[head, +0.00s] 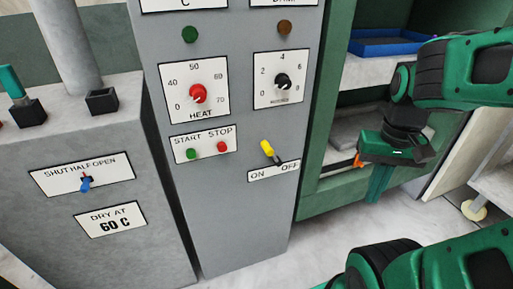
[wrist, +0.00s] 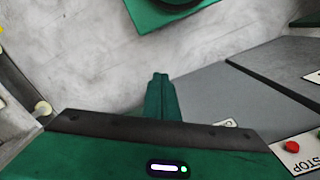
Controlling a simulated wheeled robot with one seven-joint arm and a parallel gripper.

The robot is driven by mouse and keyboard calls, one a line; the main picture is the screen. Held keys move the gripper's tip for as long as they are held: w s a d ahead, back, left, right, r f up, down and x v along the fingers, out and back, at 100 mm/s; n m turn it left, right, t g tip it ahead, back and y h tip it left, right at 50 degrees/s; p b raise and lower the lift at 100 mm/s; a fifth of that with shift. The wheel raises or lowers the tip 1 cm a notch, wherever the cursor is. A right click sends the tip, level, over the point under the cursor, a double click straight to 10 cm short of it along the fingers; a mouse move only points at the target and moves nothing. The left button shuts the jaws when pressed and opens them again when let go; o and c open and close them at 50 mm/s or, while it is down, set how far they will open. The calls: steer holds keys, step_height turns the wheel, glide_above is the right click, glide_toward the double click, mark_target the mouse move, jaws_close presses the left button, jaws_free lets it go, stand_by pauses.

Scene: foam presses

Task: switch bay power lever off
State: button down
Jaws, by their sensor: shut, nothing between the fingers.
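In the wrist view the gripper fingers (wrist: 160,82) are together and hold nothing. The lever's handle cannot be made out in the wrist view; my gripper body covers part of the panel there.
The panel (head: 230,230) also has a red HEAT knob (head: 198,94), a black knob (head: 282,82) and a red STOP button (head: 222,146). A green press frame (head: 312,150) stands right of the panel, with a blue tray (head: 385,46) inside. The floor (head: 335,222) below is clear.

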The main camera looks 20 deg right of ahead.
steer(key=w+a+r+n+t+h, duration=0.1)
steer(key=w+a+h, duration=0.15)
steer(key=w, duration=0.55)
steer(key=w+a+r+n+h, duration=0.1)
steer(key=w+a, duration=0.2)
steer(key=w, duration=0.5)
steer(key=w+a+n+t+h, duration=0.1)
steer(key=w+a, duration=0.4)
steer(key=a, duration=0.5)
steer(key=w+a+n+t+h, duration=0.1)
steer(key=w+a, duration=0.4)
steer(key=a, duration=0.5)
steer(key=shift+w+a+r+n+t, duration=0.2)
steer(key=shift+n+t, duration=0.3)
steer(key=shift+t, duration=0.5)
steer(key=shift+w+f+h, duration=0.1)
steer(key=shift+h, duration=0.15)
